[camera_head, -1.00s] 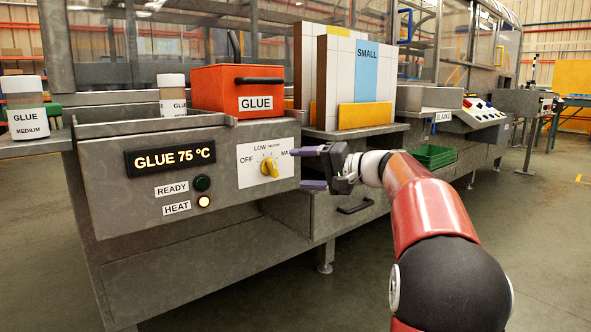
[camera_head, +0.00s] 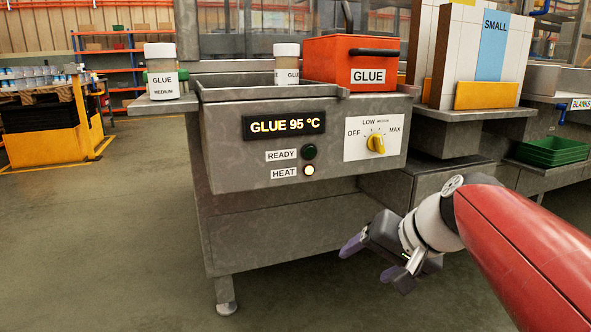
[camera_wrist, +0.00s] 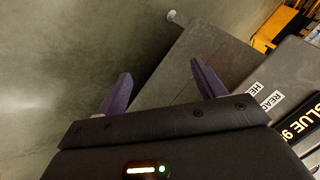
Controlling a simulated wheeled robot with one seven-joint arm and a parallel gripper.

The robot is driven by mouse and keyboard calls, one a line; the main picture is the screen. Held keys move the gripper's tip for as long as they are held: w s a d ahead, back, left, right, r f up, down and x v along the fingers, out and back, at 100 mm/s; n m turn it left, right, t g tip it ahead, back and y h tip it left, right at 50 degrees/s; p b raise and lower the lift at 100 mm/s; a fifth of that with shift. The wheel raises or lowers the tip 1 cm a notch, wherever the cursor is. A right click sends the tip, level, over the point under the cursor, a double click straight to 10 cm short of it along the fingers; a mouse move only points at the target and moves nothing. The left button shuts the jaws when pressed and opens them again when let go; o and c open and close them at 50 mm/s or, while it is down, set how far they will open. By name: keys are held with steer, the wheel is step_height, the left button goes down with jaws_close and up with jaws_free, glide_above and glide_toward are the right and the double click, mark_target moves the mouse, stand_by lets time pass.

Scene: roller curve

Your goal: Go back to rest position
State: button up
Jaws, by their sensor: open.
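My gripper (camera_head: 371,262) hangs low in front of the grey glue machine, below and apart from its control panel. In the wrist view my gripper (camera_wrist: 163,92) has its two purple fingers spread apart with nothing between them. The yellow knob (camera_head: 376,144) on the white dial plate is at the panel's right end; its exact setting is hard to read. The black display (camera_head: 284,125) reads GLUE 95 °C. The HEAT lamp (camera_head: 309,170) is lit, and the READY lamp (camera_head: 309,151) is dark green.
A red GLUE box (camera_head: 345,75) and glue jars, one of them a GLUE MEDIUM jar (camera_head: 163,80), stand on the machine. White boards (camera_head: 478,55) stand to the right. A green crate (camera_head: 552,150) is farther right. The floor (camera_head: 120,240) at the left is clear.

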steer(key=s+d+f+n+h, duration=0.25)
steer(key=s+f+h, duration=0.25)
steer(key=s+f, duration=0.7)
step_height(320, 180, up, 14)
steer(key=s+p, duration=0.3)
steer(key=p, duration=0.9)
steer(key=shift+f+n+g, duration=0.2)
steer(key=shift+n+g, duration=0.15)
steer(key=shift+g, duration=0.05)
steer(key=shift+a, duration=0.1)
